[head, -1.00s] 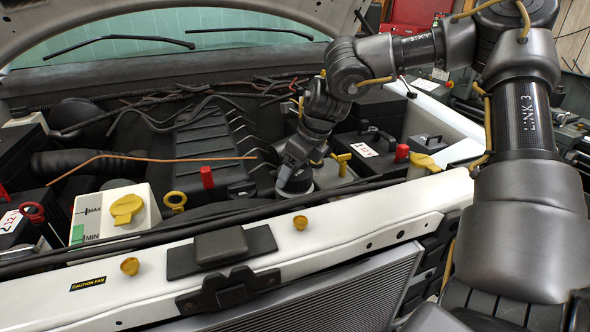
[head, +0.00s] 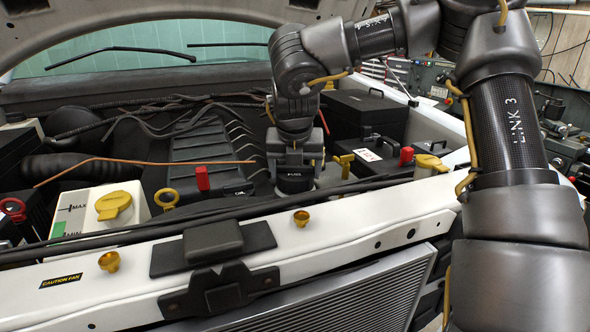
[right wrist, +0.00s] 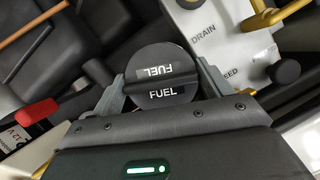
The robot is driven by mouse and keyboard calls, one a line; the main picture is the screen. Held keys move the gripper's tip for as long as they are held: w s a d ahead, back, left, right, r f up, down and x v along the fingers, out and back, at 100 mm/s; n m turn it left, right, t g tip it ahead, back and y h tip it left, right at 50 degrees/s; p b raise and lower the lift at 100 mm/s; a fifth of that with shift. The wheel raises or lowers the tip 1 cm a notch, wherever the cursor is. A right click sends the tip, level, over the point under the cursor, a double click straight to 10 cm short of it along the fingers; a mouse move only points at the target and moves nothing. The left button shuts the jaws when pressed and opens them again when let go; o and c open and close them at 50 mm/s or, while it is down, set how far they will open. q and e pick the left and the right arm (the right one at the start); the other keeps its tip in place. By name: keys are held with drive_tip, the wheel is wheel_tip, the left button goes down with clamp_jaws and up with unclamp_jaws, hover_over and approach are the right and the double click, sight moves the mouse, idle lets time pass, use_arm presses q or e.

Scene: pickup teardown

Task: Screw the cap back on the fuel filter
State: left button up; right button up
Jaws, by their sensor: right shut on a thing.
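The fuel filter cap is a round black cap with a raised grip bar and "FUEL" printed on it; in the right wrist view the cap (right wrist: 150,62) lies between my fingers. My right gripper (right wrist: 165,84) is shut on it, one finger on each side. In the head view the right gripper (head: 295,165) points down, with the dark cap (head: 295,186) under it, behind the white front beam. The filter body below the cap is hidden, so I cannot tell whether the cap is seated or turned on its thread. My left gripper is not in view.
The white front beam (head: 350,218) and a black hose run in front. A yellow lever (head: 344,163) and a black battery box (head: 375,155) stand to the right.

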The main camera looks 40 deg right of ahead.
drive_tip(key=o, duration=1.1)
drive_tip(key=shift+a+r, duration=0.1)
drive_tip(key=shift+r, duration=0.4)
drive_tip(key=v, duration=1)
drive_tip(key=shift+f, duration=0.1)
